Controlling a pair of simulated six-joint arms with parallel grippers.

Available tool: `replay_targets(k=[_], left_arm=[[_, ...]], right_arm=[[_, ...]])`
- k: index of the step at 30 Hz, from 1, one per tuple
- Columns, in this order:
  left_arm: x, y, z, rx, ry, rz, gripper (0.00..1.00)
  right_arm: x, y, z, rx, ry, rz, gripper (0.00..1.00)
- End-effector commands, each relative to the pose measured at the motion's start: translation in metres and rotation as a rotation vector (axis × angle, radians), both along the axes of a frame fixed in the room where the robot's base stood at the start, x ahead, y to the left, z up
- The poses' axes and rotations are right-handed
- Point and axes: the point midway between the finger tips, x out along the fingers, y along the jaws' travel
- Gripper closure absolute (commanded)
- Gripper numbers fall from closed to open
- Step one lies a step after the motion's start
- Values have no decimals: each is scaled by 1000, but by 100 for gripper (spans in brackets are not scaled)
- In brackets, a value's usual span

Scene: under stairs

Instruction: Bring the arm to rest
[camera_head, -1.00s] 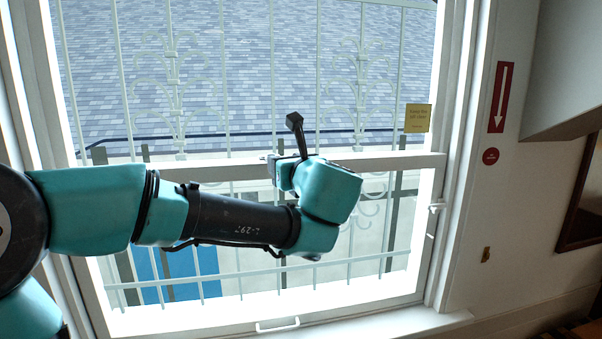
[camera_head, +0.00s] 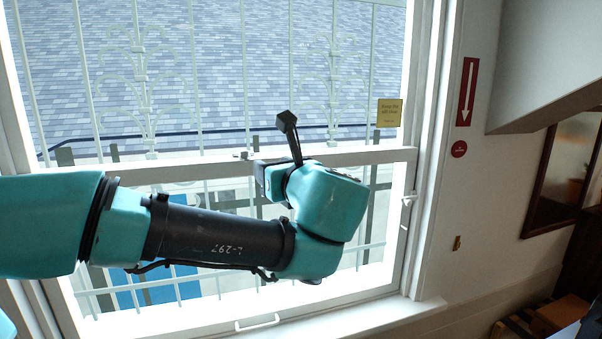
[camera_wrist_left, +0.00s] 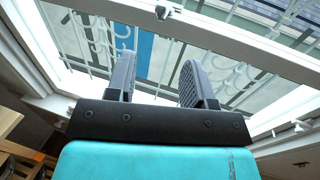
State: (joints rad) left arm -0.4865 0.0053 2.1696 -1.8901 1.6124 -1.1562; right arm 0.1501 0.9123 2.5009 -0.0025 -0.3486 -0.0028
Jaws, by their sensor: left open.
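My left arm (camera_head: 215,232), teal and black, comes in from the left in the head view and reaches across in front of the window. Its wrist link is bent up, with a small black camera block on a stalk above it. The fingers are hidden behind the wrist in that view. In the left wrist view my left gripper (camera_wrist_left: 157,82) shows two dark ribbed fingers standing apart, with nothing between them. Beyond the fingers are the window and its bars. My right gripper is not in either view.
A white-framed window (camera_head: 425,160) with a grille fills the space behind the arm. A yellow notice (camera_head: 389,113) is on the glass. A red arrow sign (camera_head: 467,92) is on the right wall, near a dark-framed mirror (camera_head: 560,175). Wooden pallet-like pieces (camera_head: 562,314) lie at lower right.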

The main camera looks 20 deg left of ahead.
Motion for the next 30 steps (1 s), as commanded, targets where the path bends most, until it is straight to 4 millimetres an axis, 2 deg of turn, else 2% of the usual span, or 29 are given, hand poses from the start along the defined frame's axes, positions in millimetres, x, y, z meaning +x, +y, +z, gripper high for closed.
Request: replay_targets(k=[4, 6, 8, 11, 14, 15, 20, 25, 30], left_arm=[[1, 0, -2, -4, 4, -2, 52], [6, -1, -9, -17, 17, -7, 52], [12, -1, -21, -41, 39, -14, 52], [27, -2, -55, -111, 96, -31, 52], [45, -4, -104, -223, 172, -45, 52], [51, -6, -126, -277, 204, -46, 52], [65, -10, -222, -523, 322, -18, 52], [60, -18, -323, -814, 415, 82, 52], [37, -31, -421, -1135, 455, 272, 52]], right_arm=[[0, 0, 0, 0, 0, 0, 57], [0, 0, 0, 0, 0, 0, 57], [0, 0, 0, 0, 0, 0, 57], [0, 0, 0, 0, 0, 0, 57], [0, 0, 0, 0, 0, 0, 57], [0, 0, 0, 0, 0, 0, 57], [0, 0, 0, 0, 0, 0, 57], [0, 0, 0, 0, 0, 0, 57], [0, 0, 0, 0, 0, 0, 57]])
